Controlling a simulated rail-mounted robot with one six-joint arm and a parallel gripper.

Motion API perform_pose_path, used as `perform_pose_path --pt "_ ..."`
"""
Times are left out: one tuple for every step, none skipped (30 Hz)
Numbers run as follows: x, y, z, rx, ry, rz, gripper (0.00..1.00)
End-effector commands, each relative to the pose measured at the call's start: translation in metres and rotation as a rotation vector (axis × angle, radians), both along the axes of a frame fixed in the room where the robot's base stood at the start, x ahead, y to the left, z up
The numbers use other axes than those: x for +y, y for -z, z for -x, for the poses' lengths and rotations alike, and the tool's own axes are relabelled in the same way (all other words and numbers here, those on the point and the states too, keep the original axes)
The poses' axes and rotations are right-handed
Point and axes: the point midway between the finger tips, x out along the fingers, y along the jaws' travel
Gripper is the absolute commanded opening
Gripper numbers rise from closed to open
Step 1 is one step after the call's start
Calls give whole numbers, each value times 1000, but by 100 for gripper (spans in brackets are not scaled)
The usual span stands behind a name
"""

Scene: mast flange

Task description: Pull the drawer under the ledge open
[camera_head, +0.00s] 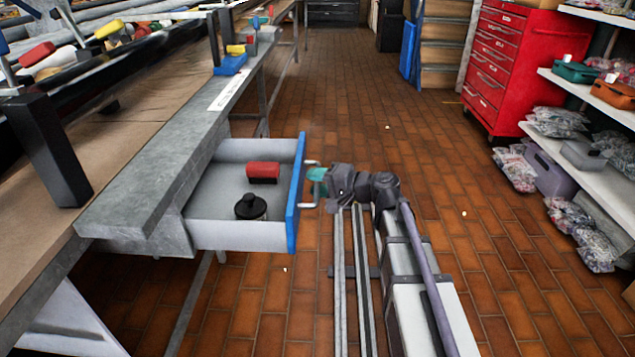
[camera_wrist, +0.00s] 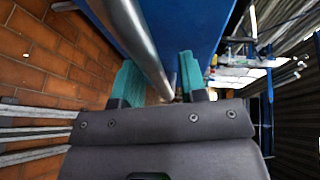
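The drawer (camera_head: 230,233) under the ledge (camera_head: 160,170) stands pulled out, with its grey inside showing. Its blue front (camera_head: 297,190) faces right and carries a metal bar handle (camera_head: 310,206). A red block (camera_head: 263,171) and a round black-topped item (camera_head: 250,207) lie in it. My gripper (camera_head: 317,176) is at the handle. In the wrist view, the handle (camera_wrist: 142,50) runs between my teal fingertips (camera_wrist: 160,82), close to the left one. A narrow gap shows on the right one's side, so the fingers look open around the bar.
A long workbench (camera_head: 115,110) with tools fills the left. A red tool cabinet (camera_head: 515,65) and shelves (camera_head: 590,130) with bagged parts stand at the right. The brick floor (camera_head: 400,110) between them is mostly clear.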

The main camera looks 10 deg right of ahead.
Motion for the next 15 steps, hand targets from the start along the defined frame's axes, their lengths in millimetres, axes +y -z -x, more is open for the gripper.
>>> perform_pose_path --pt "0 0 0 0 0 0 39" --pt "0 0 0 0 0 0 39" --pt "0 0 0 0 0 0 39" --pt "0 0 0 0 0 0 39" --pt "-1 0 0 0 1 0 39" --pt "-2 -1 1 0 1 0 39" --pt "-4 -1 2 0 2 0 39" --pt "-7 -2 4 0 2 0 39" --pt "-12 -4 8 -1 3 0 39" --pt "-17 -5 11 0 3 0 39" --pt "-22 -7 15 0 4 0 39" --pt "-31 -9 20 -1 4 0 39" --pt "-37 -11 25 0 4 1 39" --pt "-44 -12 29 0 5 1 39" --pt "-53 -14 34 0 4 1 39"
